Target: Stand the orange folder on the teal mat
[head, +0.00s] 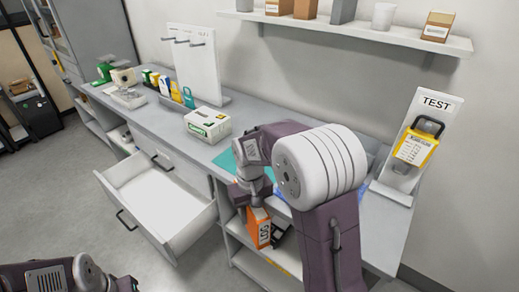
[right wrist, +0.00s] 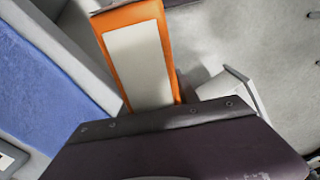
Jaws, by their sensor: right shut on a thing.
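The orange folder (head: 260,229) has a dark-lettered label and hangs upright, in front of the counter's open lower shelf. My right gripper (head: 254,196) is shut on its upper part, below the counter top's front edge. In the right wrist view the folder (right wrist: 164,40) shows its orange edge and a blank pale panel. My gripper's dark body hides its near end there. The teal mat (head: 225,160) lies on the counter, behind and left of my right gripper, partly hidden by my arm. My left arm shows at the bottom left, its gripper out of frame.
An open, empty drawer (head: 158,207) juts out left of the folder. A white-and-green box (head: 207,125) stands behind the teal mat. A blue surface (right wrist: 45,95) lies beside the folder.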

